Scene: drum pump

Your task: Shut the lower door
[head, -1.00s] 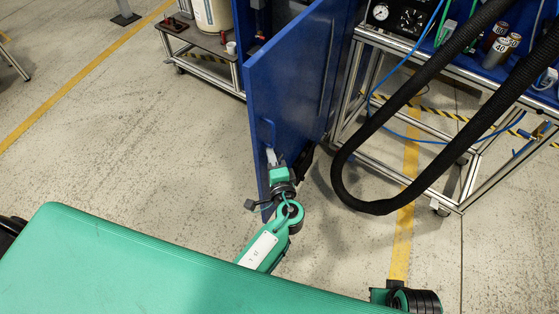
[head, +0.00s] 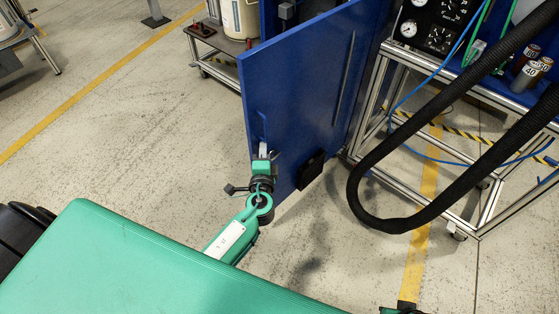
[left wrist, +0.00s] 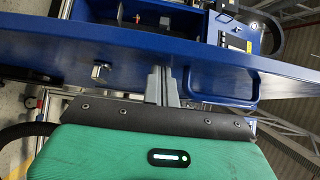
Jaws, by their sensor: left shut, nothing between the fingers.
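The blue door (head: 300,85) stands open in the head view, its broad face toward me. It carries a handle (head: 262,125) near its left edge and a black box (head: 310,170) low on its face. My left gripper (head: 264,150) is shut and empty, just below the handle at the door's left edge. In the left wrist view the shut grey fingers (left wrist: 162,84) point at the blue door (left wrist: 120,70), with a blue handle (left wrist: 230,86) to their right. I cannot tell whether the fingertips touch the door.
A metal-framed cart (head: 385,95) with gauges stands right of the door. A thick black hose (head: 362,190) loops down in front of it. A low table (head: 222,42) with a white drum stands behind the door at left. The floor left of the door is clear.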

